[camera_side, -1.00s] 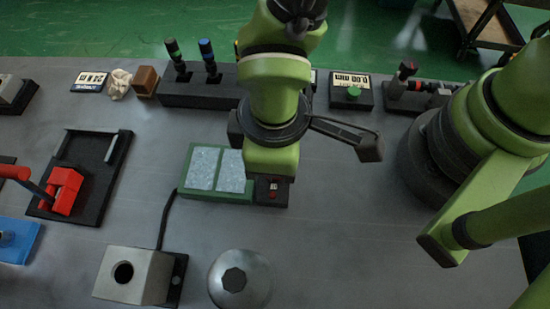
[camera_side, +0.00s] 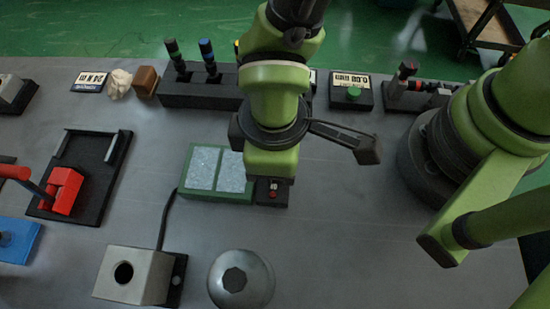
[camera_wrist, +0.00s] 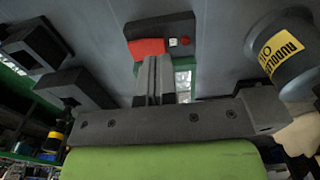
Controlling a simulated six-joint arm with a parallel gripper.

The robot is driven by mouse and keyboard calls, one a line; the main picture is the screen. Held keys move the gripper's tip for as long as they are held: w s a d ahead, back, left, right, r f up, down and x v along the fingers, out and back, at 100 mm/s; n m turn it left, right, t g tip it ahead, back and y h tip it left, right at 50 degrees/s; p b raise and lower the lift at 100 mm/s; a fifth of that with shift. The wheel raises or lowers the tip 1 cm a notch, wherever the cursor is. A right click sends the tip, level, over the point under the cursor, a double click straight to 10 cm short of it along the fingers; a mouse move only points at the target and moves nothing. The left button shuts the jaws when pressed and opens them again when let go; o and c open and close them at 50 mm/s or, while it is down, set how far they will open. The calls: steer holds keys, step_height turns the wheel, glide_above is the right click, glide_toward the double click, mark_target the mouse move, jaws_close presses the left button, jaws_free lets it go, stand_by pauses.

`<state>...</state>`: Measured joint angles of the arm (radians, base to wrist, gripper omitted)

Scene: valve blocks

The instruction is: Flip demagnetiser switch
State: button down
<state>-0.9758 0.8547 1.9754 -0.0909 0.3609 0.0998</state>
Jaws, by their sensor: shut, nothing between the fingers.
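The demagnetiser is a green base with two silver plates (camera_side: 217,168) and a black switch box (camera_side: 273,200) at its right end. In the wrist view the black box (camera_wrist: 160,27) carries a red rocker switch (camera_wrist: 146,47), a small white marking and a small red lamp (camera_wrist: 185,41). My gripper (camera_wrist: 158,59) is shut and empty, its fingertips right at the red rocker and overlapping its lower edge; I cannot tell whether they touch. In the side view my wrist stands over the box's end and hides the fingers. A silver plate (camera_wrist: 182,80) shows behind the fingers.
A grey block with a round hole (camera_side: 134,274) and a domed metal part (camera_side: 241,280) stand in front. A row of handles on a black base (camera_side: 200,92) and a box with a green button (camera_side: 352,95) are behind. A can with a yellow label (camera_wrist: 285,50) is right in the wrist view.

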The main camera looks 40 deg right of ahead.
steer(key=shift+f, duration=1.1)
stand_by(0.3)
steer(key=shift+r, duration=3.55)
steer(key=shift+r, duration=0.1)
steer(key=w+d+r+m+t+y, duration=0.35)
steer(key=d+r+m, duration=0.45)
steer(key=d+r, duration=0.8)
steer(key=s+d+r+m+t+h, duration=0.1)
steer(key=s+d+r+m+t, duration=0.2)
steer(key=s+d+r+m, duration=0.2)
steer(key=shift+s+d+t, duration=0.35)
steer(key=shift+s+d, duration=0.05)
